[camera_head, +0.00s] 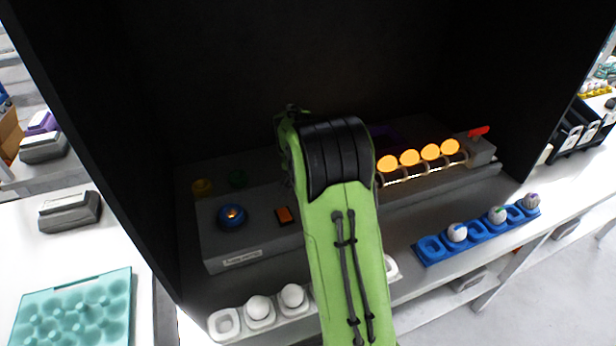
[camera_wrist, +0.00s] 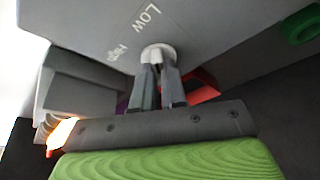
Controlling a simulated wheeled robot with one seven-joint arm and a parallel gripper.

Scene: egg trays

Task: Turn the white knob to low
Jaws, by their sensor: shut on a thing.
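The white knob (camera_wrist: 158,52) is in the upper middle of the wrist view, on a grey panel (camera_wrist: 85,35). The words "LOW" and "High" are printed on the panel beside it, to its upper left. My gripper (camera_wrist: 159,72) is shut on the knob, with its fingers on both sides of it. The knob's exact pointing direction is hard to tell behind the fingers. In the head view my green arm hides the knob and my gripper.
The grey console stands inside a dark box. It carries a blue knob (camera_head: 232,216), an orange switch (camera_head: 285,215), lit orange lamps (camera_head: 410,158) and a red lever (camera_head: 479,131). A white egg tray (camera_head: 224,324) and a blue egg tray (camera_head: 433,250) lie in front. A teal tray (camera_head: 120,310) is at left.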

